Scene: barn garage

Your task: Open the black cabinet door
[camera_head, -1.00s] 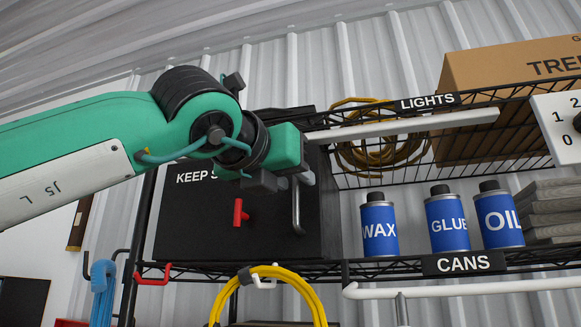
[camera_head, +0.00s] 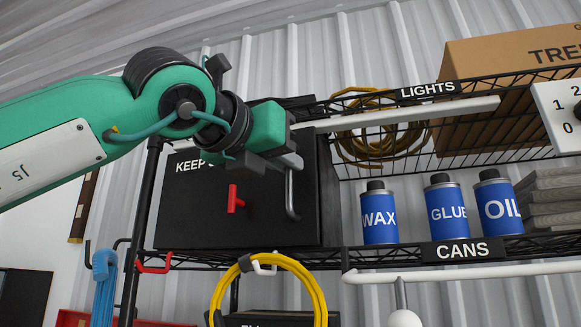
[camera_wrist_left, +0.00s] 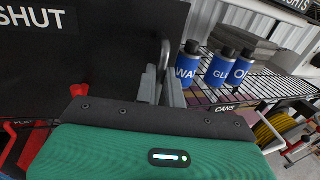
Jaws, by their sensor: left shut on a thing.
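The black cabinet (camera_head: 265,228) stands on the wire shelf, with its front door facing me and looking closed. White lettering on the door is partly hidden by my left arm; in the left wrist view the word SHUT shows on the door (camera_wrist_left: 90,45). A red key or latch (camera_head: 234,199) sticks out of the door's middle. The grey metal bar handle (camera_head: 291,195) is upright near the door's right edge. My left gripper (camera_head: 290,163) is shut on the handle's upper part. In the left wrist view its fingers (camera_wrist_left: 161,88) are at the handle (camera_wrist_left: 164,55).
Blue WAX, GLUE and OIL cans (camera_head: 441,213) stand to the right of the cabinet. A cardboard box (camera_head: 490,65) and coiled cable (camera_head: 365,145) are on the upper rack. A yellow hose (camera_head: 315,288) hangs below the shelf.

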